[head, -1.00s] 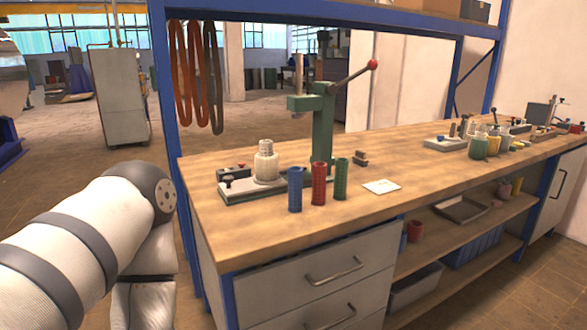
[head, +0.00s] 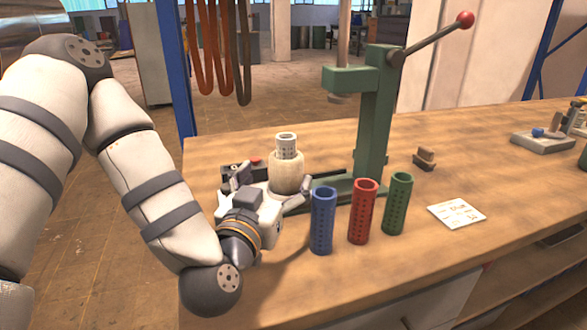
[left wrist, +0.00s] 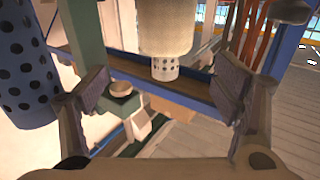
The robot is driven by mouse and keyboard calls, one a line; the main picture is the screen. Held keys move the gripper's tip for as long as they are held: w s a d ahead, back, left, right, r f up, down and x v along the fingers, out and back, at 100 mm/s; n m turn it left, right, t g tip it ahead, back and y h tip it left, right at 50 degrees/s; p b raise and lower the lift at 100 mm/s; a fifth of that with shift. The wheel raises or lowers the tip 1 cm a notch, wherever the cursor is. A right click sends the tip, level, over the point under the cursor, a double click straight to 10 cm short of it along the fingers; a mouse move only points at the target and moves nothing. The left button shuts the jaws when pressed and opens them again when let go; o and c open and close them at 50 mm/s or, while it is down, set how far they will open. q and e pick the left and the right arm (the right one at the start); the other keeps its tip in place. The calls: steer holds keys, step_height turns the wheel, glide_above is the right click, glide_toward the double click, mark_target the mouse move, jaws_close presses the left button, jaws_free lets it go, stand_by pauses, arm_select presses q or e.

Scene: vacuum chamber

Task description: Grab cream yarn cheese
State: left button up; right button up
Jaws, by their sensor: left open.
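The cream yarn cheese (head: 288,175) is a thick cream winding on a pale perforated tube. It stands upright by the green press on the bench. It also shows at the top of the left wrist view (left wrist: 166,28), tube end pointing down in the picture. My left gripper (head: 272,188) is open in front of it, with one finger toward each side. In the left wrist view the fingers (left wrist: 164,90) are spread and nothing is clamped between them. I cannot tell whether either finger touches the yarn. My right gripper is not in view.
Blue (head: 322,222), red (head: 362,212) and green (head: 398,205) perforated tubes stand just right of my left gripper. The green press (head: 374,125) rises behind, its lever reaching right. A white card (head: 456,213) lies farther right. Bare bench lies in front.

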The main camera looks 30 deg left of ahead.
mark_target(287, 159)
arm_select(q)
steer(key=shift+w+a+f+b, duration=0.2)
steer(key=shift+w+f+b, duration=0.25)
steer(key=shift+w, duration=0.15)
steer(key=shift+w+a+f+b, duration=0.15)
steer(key=shift+w+f+b, duration=0.25)
steer(key=shift+w, duration=0.2)
steer(key=shift+w+a+r+p, duration=0.15)
steer(key=shift+w+a+r, duration=0.1)
steer(key=shift+w, duration=0.3)
steer(key=shift+w+a+r+p, duration=0.1)
steer(key=shift+w+r+p, duration=0.1)
steer(key=shift+w, duration=0.35)
steer(key=x, duration=0.5)
steer(key=shift+s+a, duration=0.1)
steer(key=shift+a, duration=0.25)
steer(key=c, duration=1.4)
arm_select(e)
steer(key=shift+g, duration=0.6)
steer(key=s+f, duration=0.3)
arm_select(q)
steer(key=shift+r, duration=0.15)
